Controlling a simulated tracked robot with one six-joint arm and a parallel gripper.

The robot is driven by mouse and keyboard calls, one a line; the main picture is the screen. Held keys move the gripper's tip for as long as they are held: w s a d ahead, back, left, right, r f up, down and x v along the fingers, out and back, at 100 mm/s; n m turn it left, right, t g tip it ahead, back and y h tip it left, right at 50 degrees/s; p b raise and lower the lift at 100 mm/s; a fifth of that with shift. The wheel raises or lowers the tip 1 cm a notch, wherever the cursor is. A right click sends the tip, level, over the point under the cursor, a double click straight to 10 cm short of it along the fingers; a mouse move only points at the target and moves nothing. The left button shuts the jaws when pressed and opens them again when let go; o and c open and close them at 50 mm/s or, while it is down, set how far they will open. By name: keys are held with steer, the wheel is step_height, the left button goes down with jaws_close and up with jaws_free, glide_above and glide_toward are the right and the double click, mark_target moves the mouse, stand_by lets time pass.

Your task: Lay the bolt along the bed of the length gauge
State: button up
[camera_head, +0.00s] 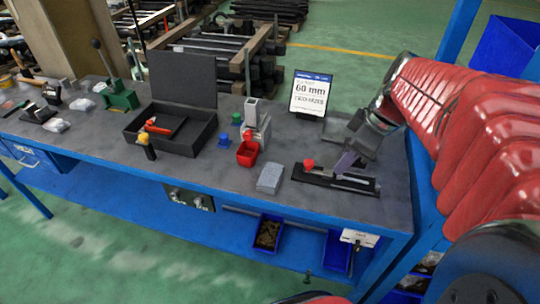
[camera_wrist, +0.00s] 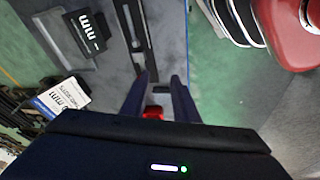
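The length gauge (camera_head: 365,188) is a long black bed with a red knob (camera_head: 309,164) at its left end, lying near the bench's front right. A pale strip (camera_head: 352,181) shows along its bed; I cannot tell whether it is the bolt or part of the gauge. My gripper (camera_head: 346,163) is low over the gauge's middle. In the wrist view my gripper (camera_wrist: 162,77) has its two dark fingers apart, with no bolt seen between them. The black bed also shows there (camera_wrist: 150,62), running up from the fingers, with the red knob (camera_wrist: 153,112) behind them.
A "60 mm" sign (camera_head: 310,94) stands behind the gauge. An open black case (camera_head: 190,135) stands farther left. The bench's front edge is close to the gauge.

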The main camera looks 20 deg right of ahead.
steer(key=s+a+m+t, duration=0.1)
steer(key=s+a+m, duration=0.2)
steer(key=a, duration=0.5)
steer(key=s+a+r+m+t+h, duration=0.1)
steer(key=s+a+m, duration=0.2)
steer(key=a, duration=0.6)
steer(key=shift+s+m, duration=0.4)
steer(key=shift+m, duration=0.5)
steer(key=shift+s, duration=0.1)
